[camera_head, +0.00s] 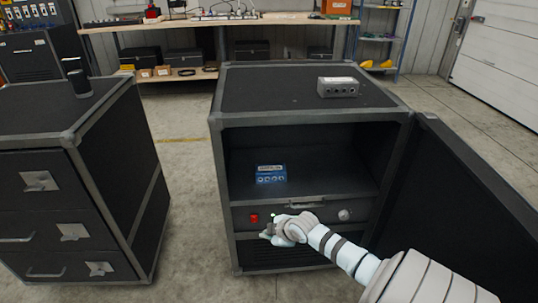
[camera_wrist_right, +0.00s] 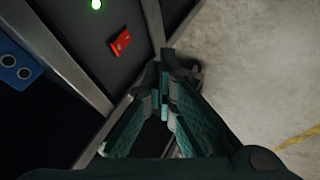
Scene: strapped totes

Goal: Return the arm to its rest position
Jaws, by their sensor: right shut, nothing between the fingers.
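My right arm comes in from the lower right in the head view. Its gripper (camera_head: 268,235) is in front of the drawer panel of the open black cabinet (camera_head: 222,190), close to the red switch (camera_head: 254,218). In the right wrist view the right gripper (camera_wrist_right: 162,85) has its fingers together with nothing between them. The red switch (camera_wrist_right: 120,42) and a green light (camera_wrist_right: 96,4) show beyond it. Whether the fingertips touch the cabinet, I cannot tell. My left gripper is not in view.
A blue box (camera_head: 271,178) sits inside the cabinet; a grey box (camera_head: 338,87) stands on top. The cabinet door (camera_head: 460,200) is swung open at the right. A black drawer cabinet (camera_head: 120,150) stands at the left. Bare floor (camera_head: 185,150) lies between them.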

